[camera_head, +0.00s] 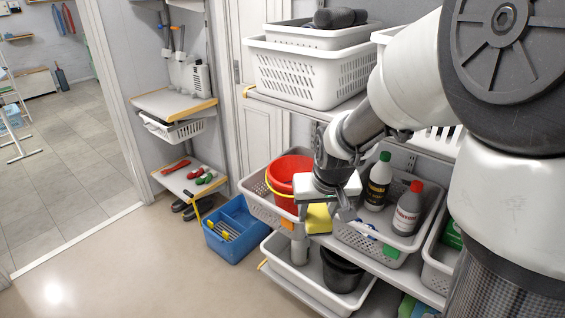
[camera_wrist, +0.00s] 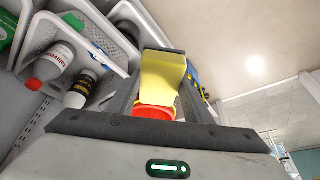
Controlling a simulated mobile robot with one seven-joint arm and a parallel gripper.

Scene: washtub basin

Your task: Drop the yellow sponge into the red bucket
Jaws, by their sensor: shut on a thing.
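The yellow sponge (camera_head: 318,219) is held by my gripper (camera_head: 322,212) in front of the shelf baskets. In the wrist view the sponge (camera_wrist: 162,76) sits between the fingers of my gripper (camera_wrist: 163,60). The red bucket (camera_head: 285,178), with a yellow handle, stands in a grey basket on the middle shelf, just left of and behind my gripper. My wrist hides part of its right side. In the wrist view the red bucket (camera_wrist: 157,112) shows partly beyond the sponge. The sponge appears outside the bucket's opening in the head view.
A grey basket (camera_head: 424,236) to the right holds a dark bottle (camera_head: 378,182) and a red-capped bottle (camera_head: 408,208). A lower white basket (camera_head: 285,262) holds a black pot (camera_head: 342,270). A blue bin (camera_head: 229,243) stands on the floor. White baskets (camera_head: 309,77) are above.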

